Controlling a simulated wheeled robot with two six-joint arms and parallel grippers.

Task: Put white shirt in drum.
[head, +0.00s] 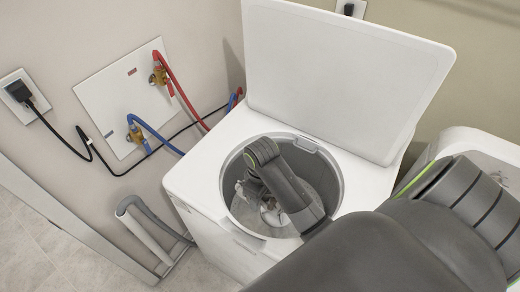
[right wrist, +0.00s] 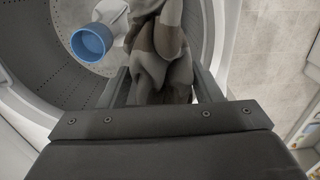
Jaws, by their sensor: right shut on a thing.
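A bunched cloth (right wrist: 160,45), grey-brown with lighter bands, hangs between the fingers of my right gripper (right wrist: 163,85) in the right wrist view. The fingers are shut on it. It looks darker than a white shirt, and I cannot tell its full shape. The drum (head: 334,185) of the white top-load washer is open, and my right arm reaches down into it. The perforated drum wall (right wrist: 40,75) also shows in the right wrist view. In the head view the right gripper is mostly hidden by my arm inside the opening. My left gripper is out of view.
The washer lid (head: 345,70) stands raised behind the opening. A white agitator with a blue cap (right wrist: 91,42) stands inside the drum. A grey drain hose (head: 150,225) and red and blue water hoses are at left. Another white appliance (head: 480,145) is at right.

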